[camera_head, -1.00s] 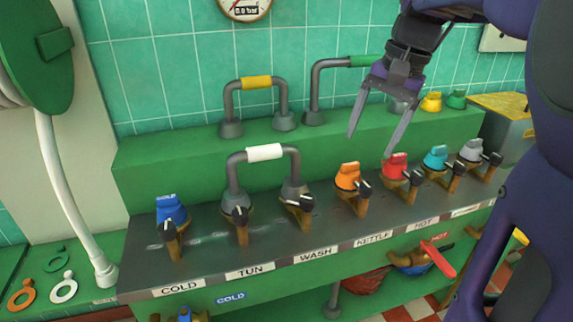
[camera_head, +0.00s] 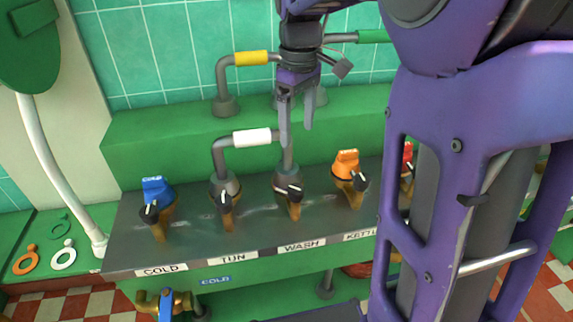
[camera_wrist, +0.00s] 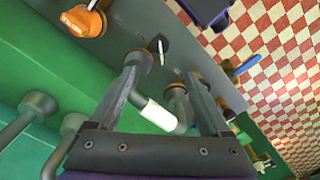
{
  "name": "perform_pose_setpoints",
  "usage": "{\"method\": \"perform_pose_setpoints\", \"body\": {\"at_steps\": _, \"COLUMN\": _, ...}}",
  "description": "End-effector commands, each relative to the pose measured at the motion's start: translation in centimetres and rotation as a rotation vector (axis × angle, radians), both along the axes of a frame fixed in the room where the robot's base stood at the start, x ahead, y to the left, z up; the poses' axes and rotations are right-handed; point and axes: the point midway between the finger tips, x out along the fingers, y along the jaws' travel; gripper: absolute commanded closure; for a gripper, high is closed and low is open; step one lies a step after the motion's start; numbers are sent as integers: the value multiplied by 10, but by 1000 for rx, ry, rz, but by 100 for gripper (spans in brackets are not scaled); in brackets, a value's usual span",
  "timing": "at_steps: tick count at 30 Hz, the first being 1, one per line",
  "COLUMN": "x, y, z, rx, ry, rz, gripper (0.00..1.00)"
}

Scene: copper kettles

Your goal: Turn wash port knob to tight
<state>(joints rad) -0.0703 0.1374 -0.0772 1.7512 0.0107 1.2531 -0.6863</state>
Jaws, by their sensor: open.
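The wash port knob (camera_head: 291,192) is a small black knob with a white pointer line, on the brass-coloured port above the WASH label (camera_head: 301,246). In the wrist view the knob (camera_wrist: 158,45) lies ahead of the fingertips, its pale pointer line visible. A grey U-shaped pipe with a white sleeve (camera_head: 252,137) links the TUN and WASH ports; the sleeve also shows between my fingers in the wrist view (camera_wrist: 158,115). My gripper (camera_head: 297,136) is open and empty, pointing down above the WASH port, in front of part of the pipe. I cannot read the "tight" marking.
The COLD port has a blue cap (camera_head: 155,190) and the KETTLE port an orange cap (camera_head: 346,164). A yellow-sleeved pipe (camera_head: 250,58) stands on the green ledge (camera_head: 150,130) behind. My purple arm hides the panel's right side.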

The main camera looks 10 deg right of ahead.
Motion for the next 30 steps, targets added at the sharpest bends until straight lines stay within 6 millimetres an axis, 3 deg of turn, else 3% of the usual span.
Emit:
{"method": "perform_pose_setpoints", "body": {"at_steps": 18, "x": -1, "y": 0, "z": -130, "rx": 0, "ry": 5, "rz": -2, "gripper": 19}}
{"method": "perform_pose_setpoints", "body": {"at_steps": 24, "x": -1, "y": 0, "z": -156, "rx": 0, "ry": 3, "rz": -3, "gripper": 19}}
{"method": "perform_pose_setpoints", "body": {"at_steps": 30, "x": -1, "y": 0, "z": -164, "rx": 0, "ry": 1, "rz": -4, "gripper": 19}}
